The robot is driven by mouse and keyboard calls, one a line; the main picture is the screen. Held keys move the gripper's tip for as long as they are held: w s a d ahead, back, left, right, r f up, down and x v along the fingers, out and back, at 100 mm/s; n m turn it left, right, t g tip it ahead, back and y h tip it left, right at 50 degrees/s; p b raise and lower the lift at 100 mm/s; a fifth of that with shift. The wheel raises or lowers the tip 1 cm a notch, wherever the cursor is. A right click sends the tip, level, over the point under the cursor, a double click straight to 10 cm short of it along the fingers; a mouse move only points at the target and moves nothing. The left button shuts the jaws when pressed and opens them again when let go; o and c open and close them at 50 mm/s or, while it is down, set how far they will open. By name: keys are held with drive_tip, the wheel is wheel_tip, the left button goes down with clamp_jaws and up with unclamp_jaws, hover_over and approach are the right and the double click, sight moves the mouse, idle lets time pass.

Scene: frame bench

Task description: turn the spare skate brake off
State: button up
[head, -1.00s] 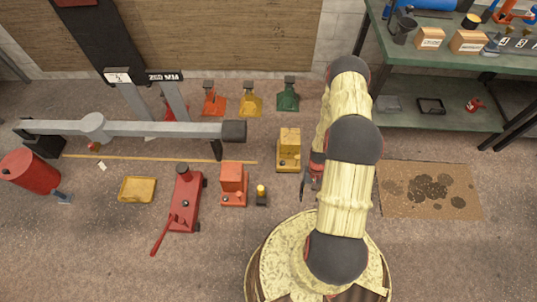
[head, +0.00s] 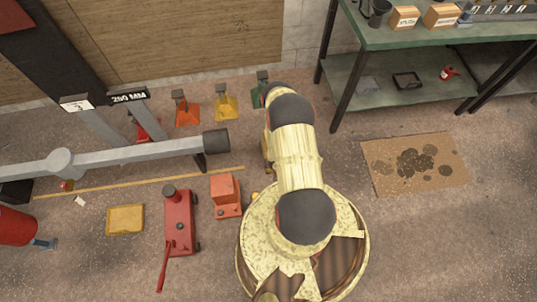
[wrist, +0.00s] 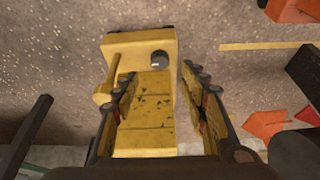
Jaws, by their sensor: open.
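A yellow skate-like block (wrist: 147,105) lies below my gripper in the wrist view. It has a yellow lever with a round end (wrist: 104,88) on its left side and a black round knob (wrist: 159,60) on its top. My gripper (wrist: 157,73) is open, with one finger on each side of the block; I cannot tell whether they touch it. An orange skate-like block (head: 225,193) stands on the floor left of my arm in the head view. My arm hides my gripper and nearly all of the yellow block there. No label shows which is the spare skate.
A red jack (head: 179,222) and a yellow tray (head: 125,220) are on the floor at left. A grey beam (head: 130,154) runs above a yellow floor line. Orange, yellow and green stands are near the wall. A green bench (head: 400,42) and stained mat (head: 415,162) are at right.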

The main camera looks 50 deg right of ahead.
drive_tip(key=b+x, duration=0.3)
drive_tip(key=x, duration=0.4)
drive_tip(key=shift+w+d+f, duration=0.15)
drive_tip(key=shift+w+f, duration=0.1)
drive_tip(key=shift+f, duration=0.05)
drive_tip(key=c, duration=0.3)
drive_tip(key=c, duration=0.8)
clamp_jaws()
